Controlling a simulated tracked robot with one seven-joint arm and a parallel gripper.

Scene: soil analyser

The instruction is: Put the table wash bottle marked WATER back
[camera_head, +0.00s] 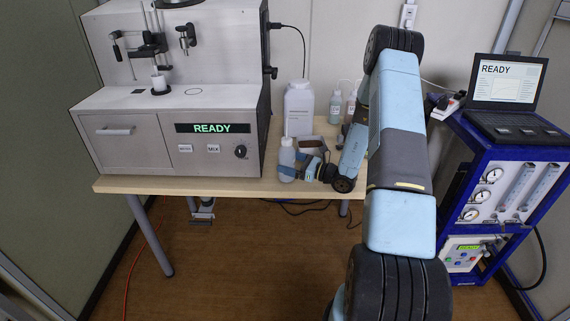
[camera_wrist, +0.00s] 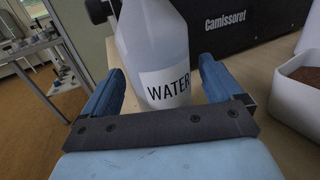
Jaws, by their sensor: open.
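The wash bottle marked WATER (camera_head: 287,160) is a translucent white bottle standing upright near the front edge of the table (camera_head: 200,187), just right of the analyser. In the wrist view the bottle (camera_wrist: 165,60) stands between my two fingers, its WATER label facing me. My gripper (camera_head: 288,169) is open around the bottle's lower part; in the wrist view the blue fingers of my gripper (camera_wrist: 160,95) lie on either side of it. I cannot tell whether either finger touches it. The bottle's top is cut off in the wrist view.
The analyser (camera_head: 170,120) showing READY stands close to the bottle's left. A white tub of brown soil (camera_head: 313,144) is just right of it. A large white container (camera_head: 298,108) and small bottles (camera_head: 335,106) stand behind. A laptop (camera_head: 508,84) sits on a blue rack at right.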

